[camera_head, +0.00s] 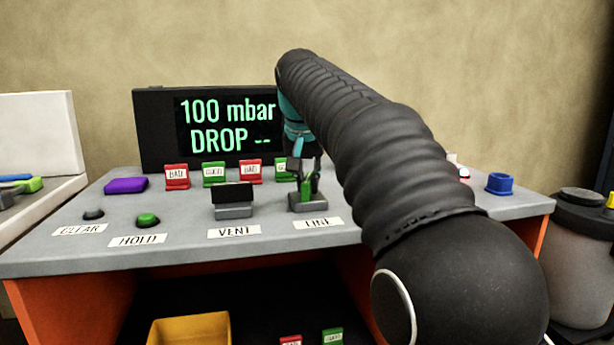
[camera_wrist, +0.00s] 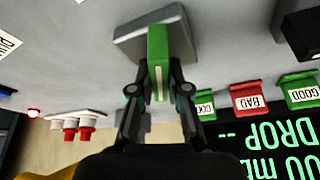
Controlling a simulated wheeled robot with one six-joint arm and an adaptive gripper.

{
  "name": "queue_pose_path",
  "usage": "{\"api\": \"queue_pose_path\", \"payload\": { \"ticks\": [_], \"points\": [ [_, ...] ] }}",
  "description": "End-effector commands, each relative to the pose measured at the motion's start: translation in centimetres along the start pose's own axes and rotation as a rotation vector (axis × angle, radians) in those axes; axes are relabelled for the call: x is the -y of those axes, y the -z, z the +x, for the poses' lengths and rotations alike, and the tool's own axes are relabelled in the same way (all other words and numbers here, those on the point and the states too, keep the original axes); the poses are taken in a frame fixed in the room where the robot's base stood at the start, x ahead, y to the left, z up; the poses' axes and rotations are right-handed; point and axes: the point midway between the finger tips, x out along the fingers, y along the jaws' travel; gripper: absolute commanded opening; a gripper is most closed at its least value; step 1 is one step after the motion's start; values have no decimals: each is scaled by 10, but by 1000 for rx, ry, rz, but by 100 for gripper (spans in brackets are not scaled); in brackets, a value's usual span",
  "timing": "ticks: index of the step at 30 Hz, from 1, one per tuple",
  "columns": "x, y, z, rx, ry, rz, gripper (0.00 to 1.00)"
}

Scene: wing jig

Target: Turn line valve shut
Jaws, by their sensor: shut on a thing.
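The line valve has a green handle (camera_head: 307,187) on a grey base (camera_head: 308,206), behind the LINE label (camera_head: 318,223) on the bench. In the wrist view the green handle (camera_wrist: 158,45) stands out from its grey base (camera_wrist: 128,40), edge-on between my fingers. My gripper (camera_head: 303,166) reaches the handle from behind and above. In the wrist view my gripper (camera_wrist: 159,88) is shut on the handle, with one finger on each side. My arm hides part of the bench to the right of the valve.
The vent valve (camera_head: 233,198), with a black handle set crosswise, stands just left. Green HOLD (camera_head: 148,219) and black CLEAR (camera_head: 93,214) buttons are farther left. Red and green tags (camera_head: 214,174) stand behind, below a display (camera_head: 222,125) reading "100 mbar DROP --". A blue ring (camera_head: 499,183) sits right.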

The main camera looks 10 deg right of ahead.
Motion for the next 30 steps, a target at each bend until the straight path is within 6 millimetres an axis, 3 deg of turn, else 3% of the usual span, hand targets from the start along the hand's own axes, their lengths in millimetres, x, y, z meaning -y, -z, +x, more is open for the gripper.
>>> {"api": "queue_pose_path", "payload": {
  "ticks": [30],
  "points": [
    [0,1,0,-2,-360,873,0]
  ]
}}
